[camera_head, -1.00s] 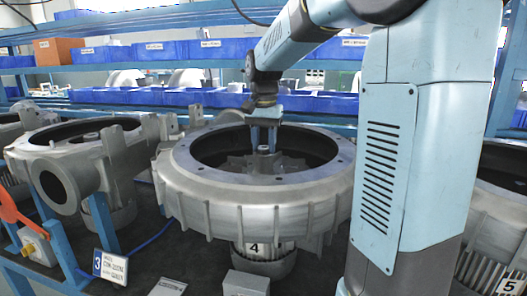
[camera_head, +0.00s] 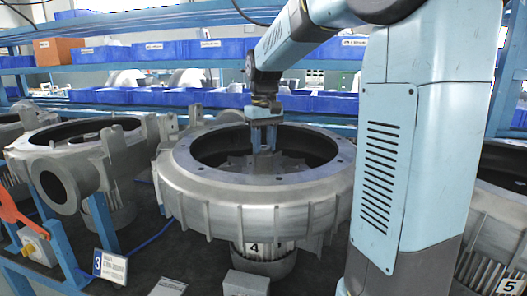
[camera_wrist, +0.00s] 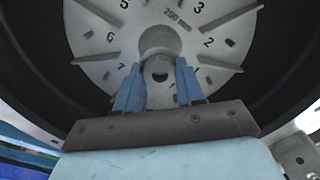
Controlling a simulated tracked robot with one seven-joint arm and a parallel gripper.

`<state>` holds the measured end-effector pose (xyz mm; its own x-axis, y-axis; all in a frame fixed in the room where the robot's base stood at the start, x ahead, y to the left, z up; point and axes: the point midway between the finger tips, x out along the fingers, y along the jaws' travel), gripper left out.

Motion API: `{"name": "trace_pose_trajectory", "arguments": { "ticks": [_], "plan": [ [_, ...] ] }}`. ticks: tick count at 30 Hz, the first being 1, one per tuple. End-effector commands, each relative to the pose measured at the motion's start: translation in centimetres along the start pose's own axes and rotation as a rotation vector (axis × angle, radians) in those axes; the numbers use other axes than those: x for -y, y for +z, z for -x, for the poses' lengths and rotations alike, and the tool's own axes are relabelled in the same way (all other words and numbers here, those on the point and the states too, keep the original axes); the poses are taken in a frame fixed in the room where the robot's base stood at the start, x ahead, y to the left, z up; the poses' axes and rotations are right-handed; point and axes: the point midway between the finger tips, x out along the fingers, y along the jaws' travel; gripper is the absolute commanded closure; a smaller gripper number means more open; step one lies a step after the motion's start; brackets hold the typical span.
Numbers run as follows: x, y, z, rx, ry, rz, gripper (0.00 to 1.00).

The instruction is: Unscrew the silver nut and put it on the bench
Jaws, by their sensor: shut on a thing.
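The silver nut (camera_wrist: 157,71) shows in the wrist view as a small grey round piece with a dark opening, between my two blue fingers. My gripper (camera_wrist: 158,84) is shut on it, at the middle of a numbered grey disc (camera_wrist: 105,42). A round grey hub end (camera_wrist: 160,40) shows just beyond it. In the head view my gripper (camera_head: 264,150) points down inside the open ring of the middle blower (camera_head: 255,205). The nut is too small and covered to make out there. I cannot tell whether it still touches the shaft.
The dark bench (camera_head: 180,250) shows in front of the blower, with a grey block (camera_head: 247,284) and a number 3 sign (camera_head: 110,267). Another blower (camera_head: 75,155) stands at left. Blue shelves with bins (camera_head: 140,97) run behind. The blower's raised rim surrounds my gripper.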

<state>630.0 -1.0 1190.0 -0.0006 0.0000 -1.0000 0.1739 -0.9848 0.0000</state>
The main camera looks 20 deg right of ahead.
Motion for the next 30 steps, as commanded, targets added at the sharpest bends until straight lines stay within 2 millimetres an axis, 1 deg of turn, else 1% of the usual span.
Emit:
{"name": "trace_pose_trajectory", "arguments": {
  "ticks": [30],
  "plan": [
    [0.06,-0.04,0.06,-0.002,0.000,1.022,0.96]
  ]
}}
